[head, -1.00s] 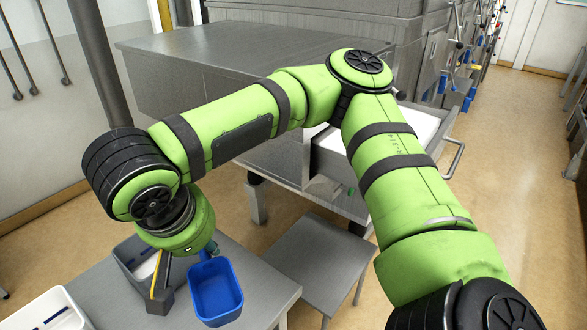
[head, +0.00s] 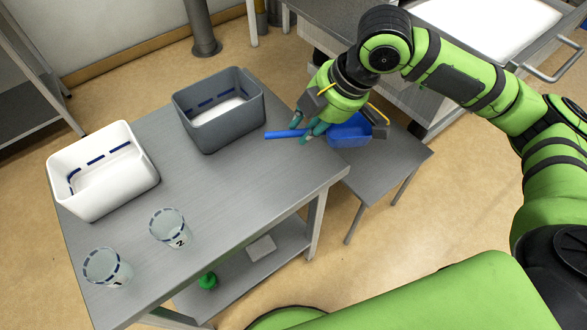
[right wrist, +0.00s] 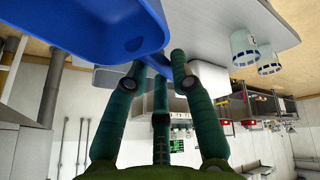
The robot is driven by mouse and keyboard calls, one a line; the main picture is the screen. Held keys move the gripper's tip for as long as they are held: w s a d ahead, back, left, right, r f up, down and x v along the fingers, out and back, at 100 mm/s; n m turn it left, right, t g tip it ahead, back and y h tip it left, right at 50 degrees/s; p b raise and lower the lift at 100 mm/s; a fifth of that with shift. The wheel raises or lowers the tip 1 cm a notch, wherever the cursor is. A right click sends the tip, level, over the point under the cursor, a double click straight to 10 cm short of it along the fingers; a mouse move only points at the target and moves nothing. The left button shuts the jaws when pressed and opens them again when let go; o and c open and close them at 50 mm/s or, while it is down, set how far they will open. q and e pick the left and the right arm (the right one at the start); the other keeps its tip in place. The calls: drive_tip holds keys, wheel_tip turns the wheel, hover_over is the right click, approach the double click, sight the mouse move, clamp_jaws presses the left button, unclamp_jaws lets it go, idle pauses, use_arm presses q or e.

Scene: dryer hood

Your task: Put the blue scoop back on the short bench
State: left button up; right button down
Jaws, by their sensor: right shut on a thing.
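The blue scoop (head: 350,131) is held by my right gripper (head: 312,127) in the head view, its handle (head: 285,134) pointing left past the fingers. In the right wrist view the fingers (right wrist: 160,75) are shut on the handle, and the blue bowl (right wrist: 85,30) fills the upper left. The short bench (head: 388,170) is the low grey bench right of the taller table. The scoop's bowl shows over its far left part and the handle over the table's right edge. I cannot tell whether the bowl touches the bench. My left gripper is not in view.
The taller grey table (head: 225,190) holds a grey bin (head: 215,120), a white bin (head: 110,190) and two clear cups, one here (head: 168,229) and one nearer (head: 103,267). A steel unit with an open drawer (head: 490,25) stands behind. The bench's near part is bare.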

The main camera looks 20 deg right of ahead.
drive_tip(key=w+d+f+n+g+y+b, duration=0.1)
drive_tip(key=d+f+n+g, duration=0.15)
drive_tip(key=f+n, duration=0.35)
drive_tip(key=a+f+p, duration=0.1)
drive_tip(key=a+f, duration=0.1)
drive_tip(key=a, duration=0.1)
drive_tip(key=w+a+f+p, duration=0.1)
drive_tip(key=a+f, duration=0.1)
drive_tip(key=a, duration=0.1)
drive_tip(key=a+f+p, duration=0.1)
drive_tip(key=a+f, duration=0.1)
drive_tip(key=a, duration=0.2)
drive_tip(key=shift+w+a, duration=0.1)
drive_tip(key=shift+w, duration=0.3)
drive_tip(key=shift+a+f, duration=0.2)
drive_tip(key=shift+f, duration=0.35)
wheel_tip(320, 180, down, 3)
drive_tip(key=shift+f+p, duration=0.1)
drive_tip(key=shift+p, duration=0.45)
drive_tip(key=shift+f, duration=0.15)
